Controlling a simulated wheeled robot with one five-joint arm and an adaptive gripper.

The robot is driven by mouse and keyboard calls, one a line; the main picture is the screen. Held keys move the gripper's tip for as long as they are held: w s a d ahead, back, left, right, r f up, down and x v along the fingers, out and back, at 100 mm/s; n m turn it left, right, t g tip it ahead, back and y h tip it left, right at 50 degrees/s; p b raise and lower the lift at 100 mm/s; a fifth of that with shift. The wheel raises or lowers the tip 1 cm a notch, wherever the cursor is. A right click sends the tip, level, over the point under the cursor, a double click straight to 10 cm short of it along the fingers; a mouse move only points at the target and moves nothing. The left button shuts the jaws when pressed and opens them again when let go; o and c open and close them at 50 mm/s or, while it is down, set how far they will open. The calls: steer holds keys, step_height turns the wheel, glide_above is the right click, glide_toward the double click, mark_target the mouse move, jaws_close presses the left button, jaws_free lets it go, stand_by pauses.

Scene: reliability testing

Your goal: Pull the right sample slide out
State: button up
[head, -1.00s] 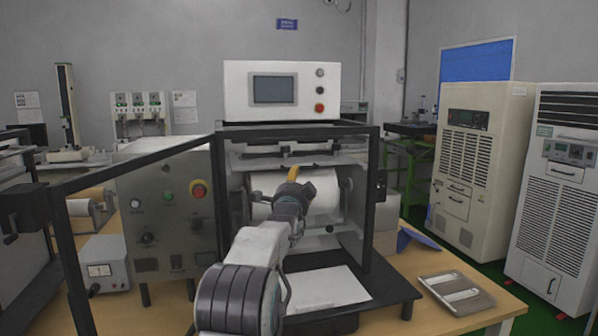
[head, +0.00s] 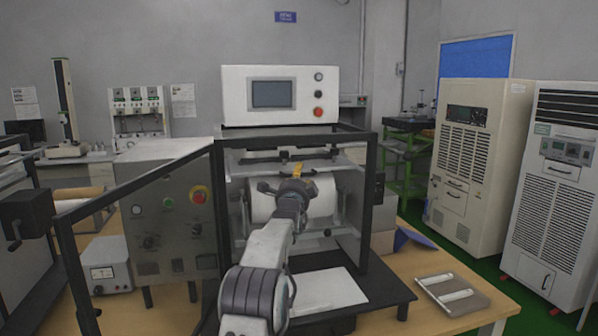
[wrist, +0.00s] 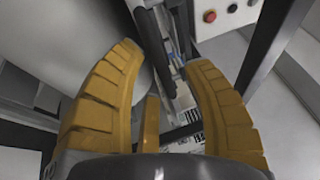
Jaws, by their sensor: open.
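The test machine (head: 221,210) has an open front frame with a white roller (head: 262,207) inside. Dark bar-like parts (head: 322,155) sit above the roller; I cannot tell surely which of them is the right sample slide. My gripper (head: 297,168) is inside the frame, in front of the roller's upper part, and hides some of it. In the wrist view, its yellow fingers (wrist: 165,58) are open and apart. A narrow metal rail assembly (wrist: 160,50) shows between them, with a striped black-and-white label below it. I see nothing clearly held.
Black frame posts (head: 372,195) stand on both sides of the opening, and the open door frame (head: 135,180) swings out left. A white sheet (head: 330,290) lies on the black platform in front. A metal tray (head: 480,300) lies on the wooden table to the right.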

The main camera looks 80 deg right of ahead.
steer(key=shift+d+r+p, duration=0.1)
steer(key=shift+d+p, duration=0.2)
steer(key=shift+d, duration=0.2)
steer(key=shift+c, duration=0.3)
jaws_close()
